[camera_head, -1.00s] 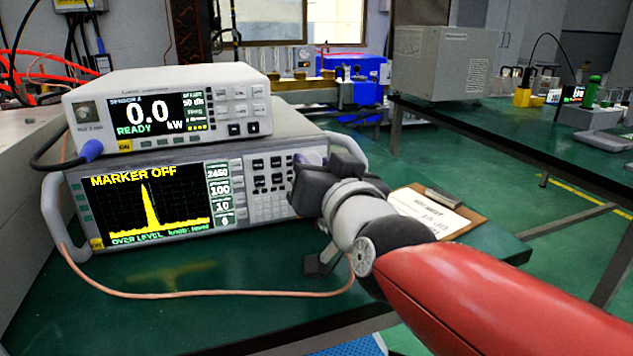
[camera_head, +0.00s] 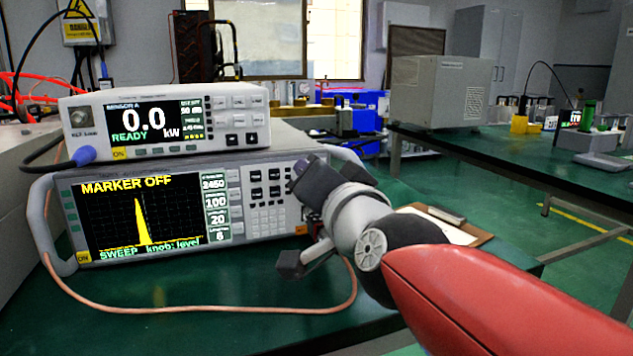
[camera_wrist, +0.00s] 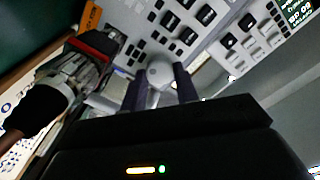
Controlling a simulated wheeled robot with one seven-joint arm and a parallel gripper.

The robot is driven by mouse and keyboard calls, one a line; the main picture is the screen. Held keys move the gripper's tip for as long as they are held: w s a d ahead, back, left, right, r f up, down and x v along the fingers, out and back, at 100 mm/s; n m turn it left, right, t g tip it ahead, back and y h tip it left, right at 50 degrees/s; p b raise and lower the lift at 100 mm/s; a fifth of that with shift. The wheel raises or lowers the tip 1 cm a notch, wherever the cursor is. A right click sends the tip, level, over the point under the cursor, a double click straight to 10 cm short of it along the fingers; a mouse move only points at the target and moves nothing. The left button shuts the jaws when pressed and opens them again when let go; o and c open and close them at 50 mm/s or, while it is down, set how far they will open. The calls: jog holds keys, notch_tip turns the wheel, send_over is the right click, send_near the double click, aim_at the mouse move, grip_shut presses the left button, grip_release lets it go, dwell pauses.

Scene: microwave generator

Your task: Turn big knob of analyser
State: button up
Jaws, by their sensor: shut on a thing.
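The analyser (camera_head: 150,214) is the lower, wider instrument on the green bench. Its screen shows "MARKER OFF", a narrow yellow peak and "SWEEP knob: level", with 2450, 100 and 20 beside it. My gripper (camera_head: 315,185) is at the right end of its front panel and hides the big knob in the head view. In the wrist view the pale round knob (camera_wrist: 158,73) sits between the two dark fingers of my gripper (camera_wrist: 162,88), which are shut on it.
A power meter (camera_head: 165,123) reading 0.0 kW and READY stands on the analyser. A copper-coloured cable (camera_head: 200,311) loops over the bench in front. A clipboard (camera_head: 447,224) lies on the bench right of the analyser, behind my arm.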

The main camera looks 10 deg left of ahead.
jog(key=o, duration=1)
jog(key=v, duration=0.7)
jog(key=shift+s+d, duration=0.2)
jog(key=shift+s, duration=0.15)
jog(key=shift+s, duration=0.1)
